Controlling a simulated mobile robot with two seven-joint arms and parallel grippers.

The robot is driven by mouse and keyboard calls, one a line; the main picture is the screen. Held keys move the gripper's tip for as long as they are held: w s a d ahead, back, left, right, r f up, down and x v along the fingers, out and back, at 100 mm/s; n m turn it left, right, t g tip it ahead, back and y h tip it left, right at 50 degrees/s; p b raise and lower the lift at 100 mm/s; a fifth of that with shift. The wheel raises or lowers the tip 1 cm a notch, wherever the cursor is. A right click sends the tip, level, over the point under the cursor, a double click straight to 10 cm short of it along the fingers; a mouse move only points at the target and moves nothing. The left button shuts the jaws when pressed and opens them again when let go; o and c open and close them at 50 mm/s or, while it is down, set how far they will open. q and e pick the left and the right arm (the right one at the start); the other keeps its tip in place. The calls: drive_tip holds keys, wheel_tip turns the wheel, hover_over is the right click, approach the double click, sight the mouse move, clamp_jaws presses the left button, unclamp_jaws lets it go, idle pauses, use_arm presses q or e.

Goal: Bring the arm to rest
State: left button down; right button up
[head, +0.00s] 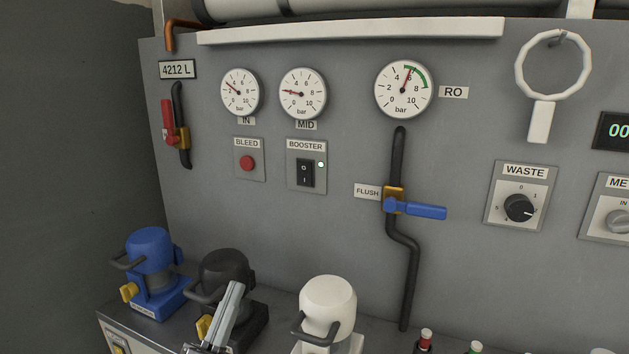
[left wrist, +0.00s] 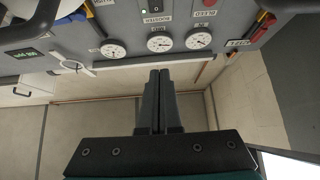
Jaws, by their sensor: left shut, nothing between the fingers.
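In the left wrist view the shut fingers (left wrist: 159,74) stand in the middle, apart from the panel, which appears upside down at the top. My right gripper is in neither view.
The grey wall panel (head: 290,215) carries gauges, a booster switch (head: 306,172), a blue-handled flush valve (head: 415,207) and a waste knob (head: 519,208). A blue unit (head: 150,252) and a white unit (head: 328,303) stand on the counter beside the black one.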

use_arm(q)
drive_tip(key=s+d+f+n+g+y, duration=0.1)
drive_tip(key=s+f+g+y, duration=0.1)
drive_tip(key=f+g+y, duration=0.4)
drive_tip(key=s+f+n+g+y, duration=0.15)
drive_tip(key=f+g, duration=0.25)
drive_tip(key=f, duration=0.5)
drive_tip(key=s+a+f+g+y, duration=0.1)
drive_tip(key=s+f+g, duration=0.1)
drive_tip(key=s+g, duration=0.35)
drive_tip(key=s+a+f+g, duration=0.1)
drive_tip(key=s+f+g, duration=0.1)
drive_tip(key=s, duration=0.7)
drive_tip(key=s+a+f+g+y, duration=0.1)
drive_tip(key=s+f+g, duration=0.15)
drive_tip(key=s, duration=0.55)
wheel_tip(320, 180, down, 20)
drive_tip(key=g, duration=0.2)
drive_tip(key=s+a+f, duration=0.2)
drive_tip(key=s+f, duration=0.5)
drive_tip(key=s+a+f, duration=0.2)
drive_tip(key=s+f, duration=0.5)
drive_tip(key=shift+s+a+f+m+g, duration=0.3)
drive_tip(key=shift+s+m+g, duration=0.05)
drive_tip(key=shift+s+g, duration=0.05)
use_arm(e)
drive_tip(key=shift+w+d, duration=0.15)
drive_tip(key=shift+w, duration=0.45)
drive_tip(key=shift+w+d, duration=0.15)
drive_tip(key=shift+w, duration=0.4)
